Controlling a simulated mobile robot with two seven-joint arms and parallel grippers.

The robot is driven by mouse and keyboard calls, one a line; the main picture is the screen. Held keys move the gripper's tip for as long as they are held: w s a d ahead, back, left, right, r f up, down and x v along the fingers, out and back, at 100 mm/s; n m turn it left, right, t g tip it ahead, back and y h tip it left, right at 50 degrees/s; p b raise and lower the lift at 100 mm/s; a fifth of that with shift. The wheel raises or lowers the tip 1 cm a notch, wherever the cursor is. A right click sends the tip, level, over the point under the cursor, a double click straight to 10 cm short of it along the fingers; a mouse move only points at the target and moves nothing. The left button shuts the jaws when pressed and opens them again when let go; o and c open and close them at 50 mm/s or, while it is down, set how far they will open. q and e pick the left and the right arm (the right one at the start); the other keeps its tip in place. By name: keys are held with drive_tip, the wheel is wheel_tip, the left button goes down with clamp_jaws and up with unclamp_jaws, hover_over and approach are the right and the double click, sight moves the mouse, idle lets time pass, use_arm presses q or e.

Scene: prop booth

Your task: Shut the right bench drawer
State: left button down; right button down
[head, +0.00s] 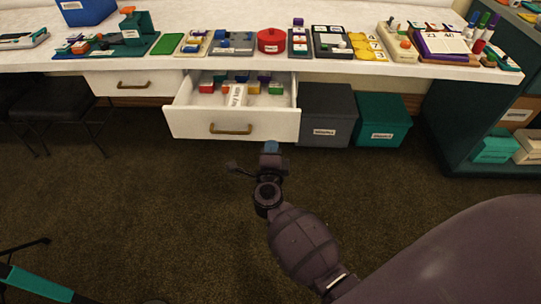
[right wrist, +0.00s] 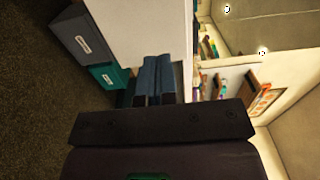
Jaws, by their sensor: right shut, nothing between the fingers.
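The right bench drawer (head: 190,122) is pulled open under the white bench, its white front with a brass handle (head: 231,129) facing me. Inside lie several coloured blocks and a white labelled item (head: 236,95). My right gripper (head: 271,147) is shut and empty, just in front of the drawer front's lower edge, right of the handle. I cannot tell whether it touches. In the right wrist view its blue fingers (right wrist: 157,78) are together, pointing at a white panel (right wrist: 150,25), which looks like the drawer front. My left gripper is not in view.
The left drawer (head: 105,82) is shut. A grey bin (head: 328,118) and a teal bin (head: 382,120) stand on the floor right of the open drawer. The bench top (head: 340,15) carries several trays and props. A dark stool (head: 60,108) stands at left. The carpet in front is mostly clear.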

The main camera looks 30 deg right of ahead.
sight(274, 121)
drive_tip(key=b+x, duration=0.1)
drive_tip(key=x, duration=0.6)
drive_tip(key=shift+w+d+f, duration=0.15)
drive_tip(key=shift+w+d, duration=0.3)
drive_tip(key=shift+w, duration=0.1)
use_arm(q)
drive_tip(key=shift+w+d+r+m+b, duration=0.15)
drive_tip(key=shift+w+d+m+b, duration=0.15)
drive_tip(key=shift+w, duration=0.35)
use_arm(e)
drive_tip(key=shift+w+d, duration=0.1)
drive_tip(key=shift+w, duration=0.05)
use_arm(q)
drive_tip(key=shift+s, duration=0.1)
